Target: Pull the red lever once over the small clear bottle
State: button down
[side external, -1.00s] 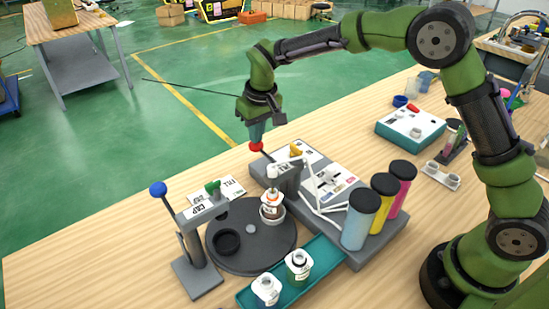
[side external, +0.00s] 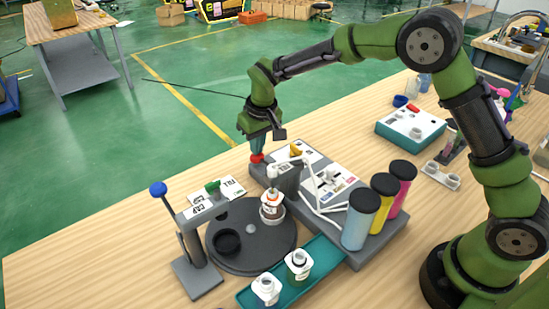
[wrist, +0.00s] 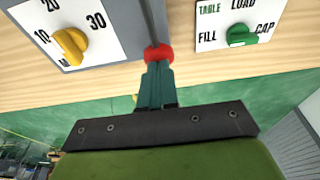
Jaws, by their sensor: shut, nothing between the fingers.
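The red lever knob (side external: 257,158) is at the far left end of the grey dispenser. My gripper (side external: 257,153) is shut, with its fingertips pressed against the top of the knob, not around it. In the wrist view, the knob (wrist: 158,53) sits at the tips of my gripper (wrist: 155,66), and its grey shaft (wrist: 155,20) runs away from it. A small clear bottle (side external: 270,209) with a brownish label or content stands on the dark round turntable (side external: 222,258), under the dispenser nozzle (side external: 273,172). Its top is partly hidden by the nozzle.
A blue-knobbed lever (side external: 158,189) stands left of the turntable. Two white-labelled bottles, one front (side external: 265,289) and one behind (side external: 299,263), stand on a teal tray. Blue, yellow and pink cylinders (side external: 360,219) stand right. A yellow dial (wrist: 70,45) and green switch (wrist: 241,37) flank the lever.

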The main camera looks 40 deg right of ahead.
notch_tip(320, 180, up, 9)
dwell(1.2)
dwell(0.9)
jog(key=s+d+r+m+t, duration=0.1)
jog(key=s+d+r, duration=0.1)
jog(key=s, duration=0.7)
jog(key=s+d+r+m+t+y, duration=0.1)
jog(key=s+d+r+t, duration=0.1)
jog(key=s, duration=0.8)
jog(key=s+d+r+m+t+y, duration=0.1)
jog(key=s+d+r+m+t, duration=0.1)
jog(key=s, duration=0.7)
jog(key=shift+s+d+r, duration=0.25)
jog(key=shift+d+r, duration=0.35)
jog(key=shift+d, duration=0.75)
